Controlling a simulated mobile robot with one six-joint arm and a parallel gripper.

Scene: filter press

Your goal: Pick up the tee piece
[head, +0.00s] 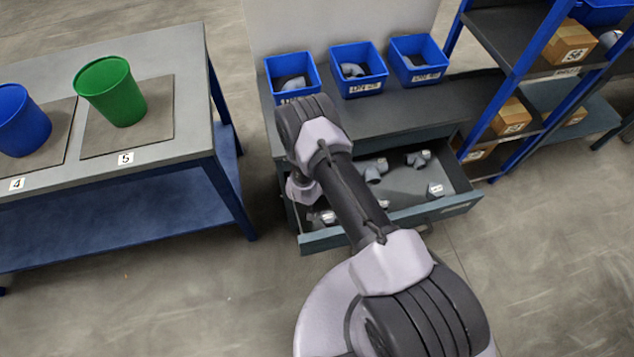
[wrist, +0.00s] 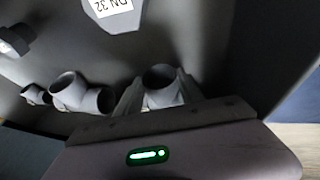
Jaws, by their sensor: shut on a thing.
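My gripper (wrist: 160,95) is down inside the open drawer (head: 390,217). In the wrist view its two fingers are shut on a grey pipe fitting, which I take to be the tee piece (wrist: 162,82). One round open socket of it faces the camera, and its lower part is hidden by the gripper. I cannot tell whether it touches the drawer floor. In the head view my arm covers most of the gripper and the held piece.
Other grey fittings (wrist: 75,92) lie left of the held piece. A "DN 32" label block (wrist: 112,12) is beyond it. More fittings (head: 375,170) lie in the drawer. Blue bins (head: 358,70) stand on the counter above. A shelf (head: 510,90) is right; a table (head: 180,75) is left.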

